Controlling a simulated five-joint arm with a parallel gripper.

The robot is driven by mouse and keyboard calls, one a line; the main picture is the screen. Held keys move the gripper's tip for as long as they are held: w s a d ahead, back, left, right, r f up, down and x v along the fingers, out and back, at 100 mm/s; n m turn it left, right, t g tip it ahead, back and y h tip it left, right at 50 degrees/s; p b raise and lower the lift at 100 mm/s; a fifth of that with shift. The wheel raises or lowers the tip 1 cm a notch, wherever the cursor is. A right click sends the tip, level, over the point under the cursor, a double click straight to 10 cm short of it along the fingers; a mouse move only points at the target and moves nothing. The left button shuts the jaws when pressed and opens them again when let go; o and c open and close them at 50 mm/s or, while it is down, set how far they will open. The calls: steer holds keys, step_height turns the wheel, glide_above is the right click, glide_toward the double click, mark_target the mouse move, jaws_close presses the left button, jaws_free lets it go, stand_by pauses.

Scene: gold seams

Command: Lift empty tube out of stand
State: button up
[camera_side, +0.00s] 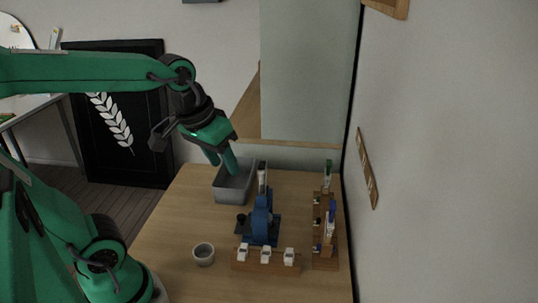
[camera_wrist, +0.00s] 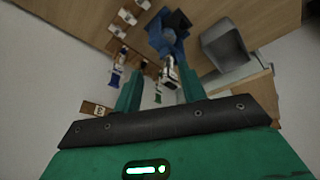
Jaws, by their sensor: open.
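My gripper (camera_side: 222,161) is open and empty, its green fingers pointing down above the grey bin in the side view. In the wrist view, its fingers (camera_wrist: 158,80) frame a pale, upright piece (camera_wrist: 169,75) by the blue device (camera_wrist: 165,38). In the side view this blue device (camera_side: 262,222) stands right of the gripper, with the pale piece (camera_side: 262,175) at its top. A wooden stand (camera_side: 325,262) at the right holds several tubes, one green-topped (camera_side: 328,168) and one pale and blue (camera_side: 329,235). I cannot tell which tube is empty.
The grey open bin (camera_side: 233,188) sits at the back left of the table. A wooden block (camera_side: 262,268) with 3 white pieces lies in front, and a small round cup (camera_side: 203,254) stands left of it. A wall closes the right side. The table's left part is clear.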

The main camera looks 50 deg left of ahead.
mark_target(261, 164)
steer(key=w+n+g, duration=0.1)
steer(key=w+n, duration=0.1)
steer(key=w, duration=0.1)
steer(key=w+a+f+n+g, duration=0.1)
steer(key=w+n, duration=0.1)
steer(key=w, duration=0.2)
steer(key=w+a+f+n+g, duration=0.1)
steer(key=w, duration=0.2)
steer(key=shift+w+a+f+n+g, duration=0.15)
steer(key=shift+w+n+g, duration=0.15)
steer(key=shift+w+n, duration=0.1)
steer(key=shift+w+a+f+n, duration=0.15)
steer(key=shift+w+f+n, duration=0.15)
steer(key=shift+w, duration=0.15)
steer(key=shift+f, duration=1.25)
steer(key=shift+f, duration=0.1)
steer(key=shift+w+f, duration=0.1)
steer(key=shift+f, duration=2.4)
steer(key=shift+c, duration=0.2)
jaws_close()
